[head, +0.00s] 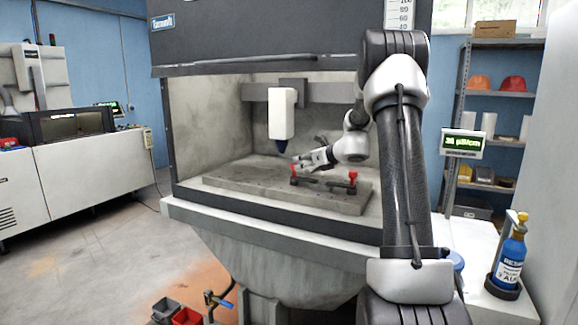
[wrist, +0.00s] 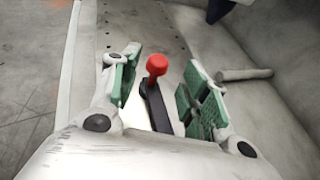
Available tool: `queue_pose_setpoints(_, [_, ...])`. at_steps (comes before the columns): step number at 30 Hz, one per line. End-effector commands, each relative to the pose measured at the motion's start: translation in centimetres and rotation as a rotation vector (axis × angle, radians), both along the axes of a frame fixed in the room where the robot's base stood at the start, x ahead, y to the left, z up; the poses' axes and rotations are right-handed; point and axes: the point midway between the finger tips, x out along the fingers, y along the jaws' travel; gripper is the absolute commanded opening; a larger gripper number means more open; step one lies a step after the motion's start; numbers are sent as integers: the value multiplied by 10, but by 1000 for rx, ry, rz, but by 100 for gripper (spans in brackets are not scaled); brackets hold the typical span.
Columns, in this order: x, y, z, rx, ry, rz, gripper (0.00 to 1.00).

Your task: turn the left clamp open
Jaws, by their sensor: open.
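The left clamp (head: 293,181) has a red handle and stands on the slotted plate inside the machine. In the wrist view one red knob (wrist: 157,65) tops a dark lever (wrist: 157,105), seen between my fingers; it appears to be the left clamp's. My gripper (head: 299,161) is open, just above the left clamp. In the wrist view its green-padded fingers (wrist: 163,72) are on either side of the knob, with gaps on both sides. Whether the knob lies at fingertip depth I cannot tell. The right clamp (head: 352,180), also red-handled, stands to the right.
A white machine head (head: 282,113) with a dark tip hangs close behind and left of my gripper. The bed plate (head: 235,184) is bare on its left. A grey rod (wrist: 244,74) lies to the right in the wrist view.

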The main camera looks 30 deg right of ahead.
Motion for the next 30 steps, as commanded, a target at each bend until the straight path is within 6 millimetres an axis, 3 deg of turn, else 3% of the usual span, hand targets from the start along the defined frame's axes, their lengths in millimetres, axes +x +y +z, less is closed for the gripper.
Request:
queue_pose_setpoints(9, [46,15,-20,-4,1,6,46])
queue_pose_setpoints(21, [56,17,-24,-6,1,5,46])
queue_pose_setpoints(29, [55,17,-24,-6,1,5,0])
queue_pose_setpoints(30, [55,17,-24,-6,1,5,0])
